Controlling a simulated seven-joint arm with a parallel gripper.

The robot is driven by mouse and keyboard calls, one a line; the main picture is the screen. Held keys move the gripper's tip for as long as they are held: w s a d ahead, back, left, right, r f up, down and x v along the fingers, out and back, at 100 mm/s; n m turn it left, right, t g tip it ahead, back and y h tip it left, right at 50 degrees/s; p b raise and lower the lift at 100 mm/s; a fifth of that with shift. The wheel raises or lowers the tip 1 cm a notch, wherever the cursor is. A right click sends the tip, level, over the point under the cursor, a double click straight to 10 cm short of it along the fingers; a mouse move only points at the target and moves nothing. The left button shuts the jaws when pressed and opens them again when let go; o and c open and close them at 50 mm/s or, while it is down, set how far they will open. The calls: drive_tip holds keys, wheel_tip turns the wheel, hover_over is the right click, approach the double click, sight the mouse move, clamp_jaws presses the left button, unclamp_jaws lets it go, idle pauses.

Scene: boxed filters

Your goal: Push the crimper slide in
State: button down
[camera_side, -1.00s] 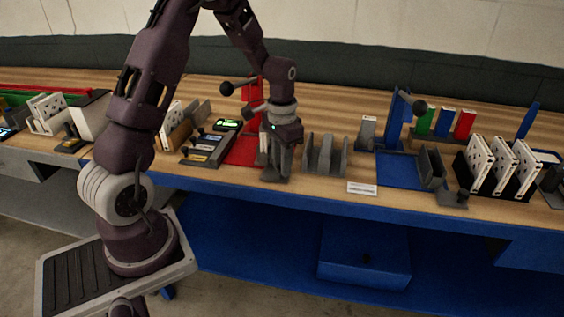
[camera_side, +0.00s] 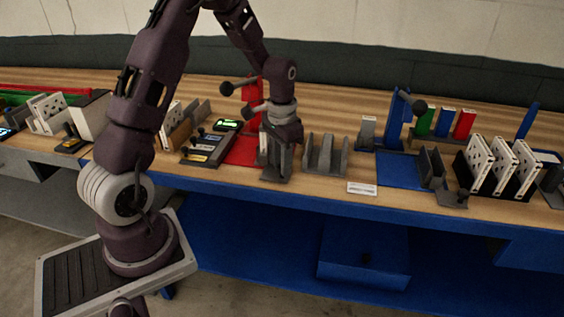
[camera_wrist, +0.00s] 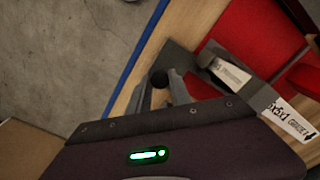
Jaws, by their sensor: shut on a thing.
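The red crimper (camera_side: 243,150) stands on the bench, with a lever ending in a black ball at its upper left. Its grey slide (camera_side: 274,178) shows at the bench's front edge, below my gripper. In the wrist view, the slide's grey body (camera_wrist: 178,60) lies just beyond my fingers, beside the red base (camera_wrist: 262,35). My gripper (camera_wrist: 157,92) has its two grey fingers around a black knob (camera_wrist: 158,78) at the slide's near end. In the side view, the fingers are largely hidden among the grey parts. A white labelled filter frame (camera_wrist: 290,118) shows at the right.
A grey slotted rack (camera_side: 326,155) stands just right of my gripper. A dark panel (camera_side: 207,147) with coloured labels and a green-lit display (camera_side: 228,124) is at the left. A blue press (camera_side: 398,120) stands farther right. The blue bench edge (camera_side: 230,187) runs below.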

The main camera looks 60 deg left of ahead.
drive_tip(key=s+a, duration=0.5)
drive_tip(key=shift+s+a, duration=0.3)
drive_tip(key=shift+a, duration=0.1)
idle(0.3)
drive_tip(key=c, duration=1.3)
unclamp_jaws()
drive_tip(key=shift+s+a, duration=0.1)
drive_tip(key=shift+o, duration=0.7)
